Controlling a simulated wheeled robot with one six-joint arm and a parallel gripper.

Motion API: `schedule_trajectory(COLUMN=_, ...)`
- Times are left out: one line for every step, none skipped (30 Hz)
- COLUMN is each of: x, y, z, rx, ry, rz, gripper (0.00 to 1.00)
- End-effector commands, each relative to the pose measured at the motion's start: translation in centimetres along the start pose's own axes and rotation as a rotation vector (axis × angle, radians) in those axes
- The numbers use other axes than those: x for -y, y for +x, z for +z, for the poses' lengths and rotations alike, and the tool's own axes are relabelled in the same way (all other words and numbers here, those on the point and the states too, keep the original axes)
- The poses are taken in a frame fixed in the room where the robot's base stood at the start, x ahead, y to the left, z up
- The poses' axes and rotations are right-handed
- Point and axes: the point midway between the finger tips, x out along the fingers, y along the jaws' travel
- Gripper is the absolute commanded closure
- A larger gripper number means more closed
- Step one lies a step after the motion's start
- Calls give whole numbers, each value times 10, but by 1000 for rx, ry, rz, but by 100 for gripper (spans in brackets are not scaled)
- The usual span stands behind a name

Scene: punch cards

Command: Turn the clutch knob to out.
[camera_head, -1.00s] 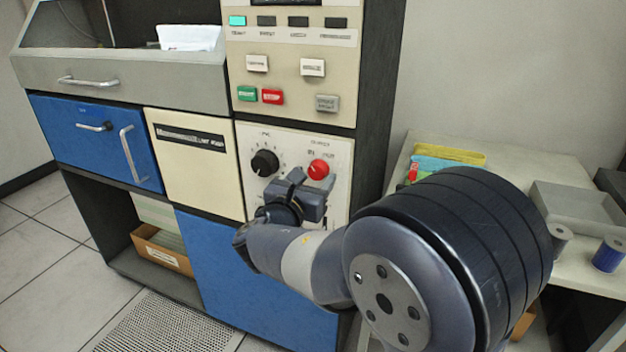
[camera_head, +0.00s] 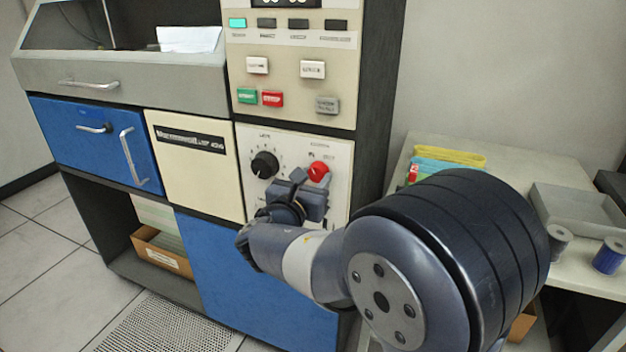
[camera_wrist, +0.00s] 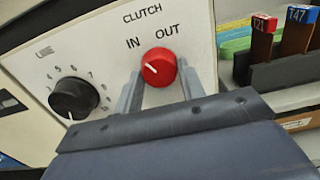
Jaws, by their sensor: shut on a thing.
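The red clutch knob (camera_wrist: 158,66) sits on the cream panel below the printed words IN and OUT. Its white pointer mark points up and left, on the IN side. In the head view the knob (camera_head: 318,171) shows just above my gripper (camera_head: 311,188). In the wrist view my gripper (camera_wrist: 160,80) has one finger on each side of the knob and is shut on it. The knob's lower edge is close to the gripper body.
A black dial (camera_wrist: 75,98) with numbers is left of the clutch knob. Green (camera_head: 247,96) and red (camera_head: 272,99) buttons are above on the upper panel. A side table (camera_head: 520,165) at right holds coloured cards, a grey tray (camera_head: 575,210) and spools.

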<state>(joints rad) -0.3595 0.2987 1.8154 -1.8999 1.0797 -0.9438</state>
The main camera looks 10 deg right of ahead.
Motion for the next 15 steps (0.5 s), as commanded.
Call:
schedule_trajectory(x=0, y=0, z=0, rx=0, ry=2, rz=0, gripper=85)
schedule_trajectory(x=0, y=0, z=0, rx=0, ry=5, rz=0, gripper=85)
schedule_trajectory(x=0, y=0, z=-1, rx=0, ry=10, rz=0, gripper=85)
schedule_trajectory(x=0, y=0, z=-1, rx=0, ry=15, rz=0, gripper=85)
schedule_trajectory(x=0, y=0, z=-1, rx=0, ry=22, rz=0, gripper=85)
schedule_trajectory(x=0, y=0, z=-2, rx=0, ry=32, rz=0, gripper=85)
schedule_trajectory(x=0, y=0, z=-2, rx=0, ry=42, rz=0, gripper=85)
schedule_trajectory(x=0, y=0, z=-2, rx=1, ry=54, rz=0, gripper=85)
schedule_trajectory(x=0, y=0, z=-3, rx=1, ry=74, rz=0, gripper=85)
schedule_trajectory(x=0, y=0, z=-3, rx=1, ry=90, rz=0, gripper=85)
schedule_trajectory(x=0, y=0, z=-3, rx=1, ry=107, rz=0, gripper=85)
schedule_trajectory(x=-1, y=0, z=-4, rx=1, ry=135, rz=0, gripper=85)
schedule_trajectory(x=0, y=0, z=-4, rx=1, ry=156, rz=0, gripper=85)
schedule_trajectory(x=0, y=0, z=-4, rx=1, ry=179, rz=0, gripper=85)
schedule_trajectory(x=-1, y=0, z=-5, rx=1, ry=211, rz=0, gripper=85)
